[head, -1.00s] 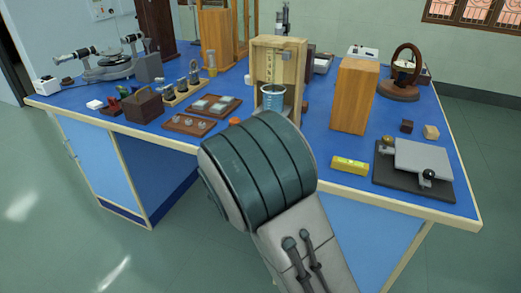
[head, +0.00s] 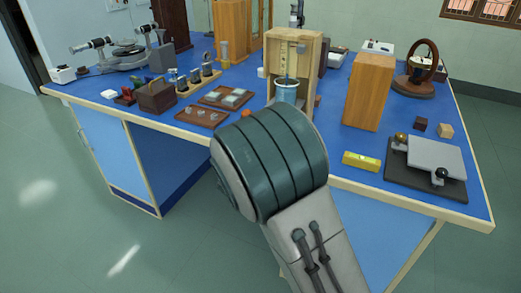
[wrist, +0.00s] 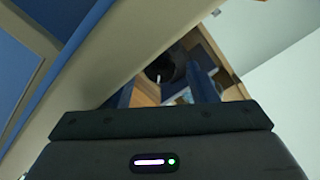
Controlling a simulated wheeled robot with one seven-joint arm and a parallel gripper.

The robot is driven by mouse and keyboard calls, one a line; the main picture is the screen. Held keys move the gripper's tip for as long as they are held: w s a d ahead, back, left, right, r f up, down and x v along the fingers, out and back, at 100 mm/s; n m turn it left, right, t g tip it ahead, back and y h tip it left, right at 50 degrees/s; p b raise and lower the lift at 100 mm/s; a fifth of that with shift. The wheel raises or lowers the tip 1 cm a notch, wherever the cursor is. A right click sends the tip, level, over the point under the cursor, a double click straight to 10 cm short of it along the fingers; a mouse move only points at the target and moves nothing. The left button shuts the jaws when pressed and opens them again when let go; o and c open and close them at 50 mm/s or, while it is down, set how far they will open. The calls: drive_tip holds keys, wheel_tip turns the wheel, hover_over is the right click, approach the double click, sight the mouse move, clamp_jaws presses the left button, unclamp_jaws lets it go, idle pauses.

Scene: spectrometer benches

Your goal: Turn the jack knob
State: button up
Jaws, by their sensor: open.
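The jack (head: 430,157) lies on the right front part of the blue bench. It has a grey top plate over a dark base. A black ball-shaped knob (head: 440,176) is at its front, and a brass-coloured knob (head: 401,137) is at its back left corner. My arm fills the lower middle of the head view and hides my gripper there. In the wrist view my gripper (wrist: 167,88) shows its two dark blue fingers apart, with no held object visible between them. The jack cannot be made out in the wrist view.
A yellow spirit level (head: 361,161) lies left of the jack. The bench's pale edge (head: 400,207) is at the front. Open floor lies at the right.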

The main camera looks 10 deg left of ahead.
drive_tip(key=n+p, duration=0.1)
drive_tip(key=p, duration=0.1)
drive_tip(key=n+p, duration=0.2)
drive_tip(key=p, duration=0.1)
drive_tip(key=shift+r, duration=0.3)
drive_tip(key=n+p, duration=0.5)
drive_tip(key=p, duration=0.1)
drive_tip(key=shift+n, duration=0.3)
drive_tip(key=v, duration=1.3)
drive_tip(key=shift+s+a+f, duration=0.15)
drive_tip(key=shift+s+f, duration=0.05)
drive_tip(key=shift+s, duration=0.15)
